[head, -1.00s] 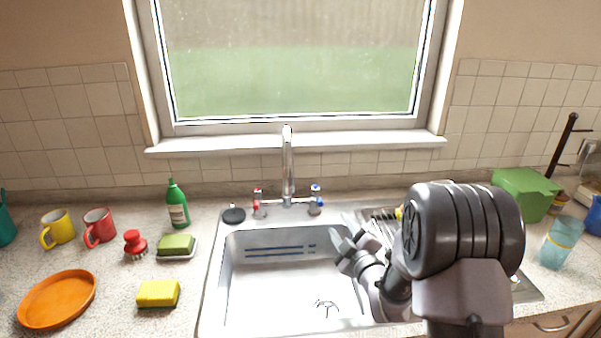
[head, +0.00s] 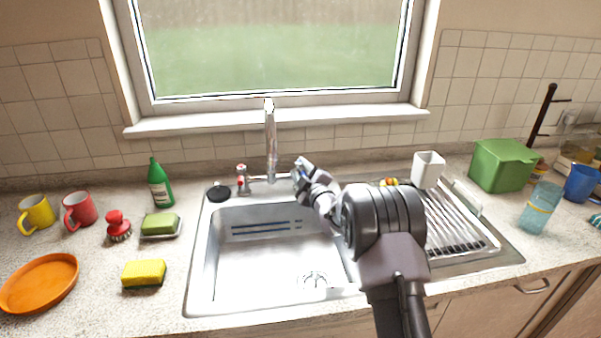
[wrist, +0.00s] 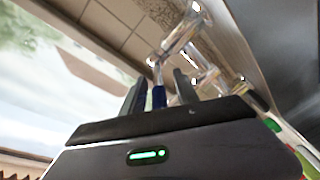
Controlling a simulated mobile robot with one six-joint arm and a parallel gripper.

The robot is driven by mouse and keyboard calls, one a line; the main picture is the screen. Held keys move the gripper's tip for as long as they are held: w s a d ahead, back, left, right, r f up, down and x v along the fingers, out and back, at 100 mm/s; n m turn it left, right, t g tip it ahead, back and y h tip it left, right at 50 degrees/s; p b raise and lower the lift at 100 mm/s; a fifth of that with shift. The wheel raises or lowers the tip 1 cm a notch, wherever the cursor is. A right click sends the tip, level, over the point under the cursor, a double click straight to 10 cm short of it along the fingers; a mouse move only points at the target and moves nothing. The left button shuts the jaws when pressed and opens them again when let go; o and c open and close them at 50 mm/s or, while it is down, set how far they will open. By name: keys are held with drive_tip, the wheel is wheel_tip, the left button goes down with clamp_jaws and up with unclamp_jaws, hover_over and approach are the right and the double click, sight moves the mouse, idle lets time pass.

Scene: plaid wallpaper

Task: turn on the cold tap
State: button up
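The sink tap (head: 271,140) is a tall chrome spout with a red-marked hot handle (head: 242,179) on its left. The blue-marked cold handle is on the right, mostly hidden behind my gripper in the head view. My gripper (head: 303,170) is at the cold handle. In the wrist view the blue cold handle (wrist: 158,97) shows between my two fingers (wrist: 160,95), which are apart, with a gap visible on each side. I cannot tell whether a finger touches it. No water shows under the spout.
The steel sink basin (head: 205,262) lies below. A dish rack (head: 455,225) with a white cup (head: 428,168) stands to the right, near a green box (head: 502,165). A green bottle (head: 160,186) and a sponge (head: 144,273) are on the left counter.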

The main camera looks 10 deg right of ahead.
clamp_jaws()
idle(1.4)
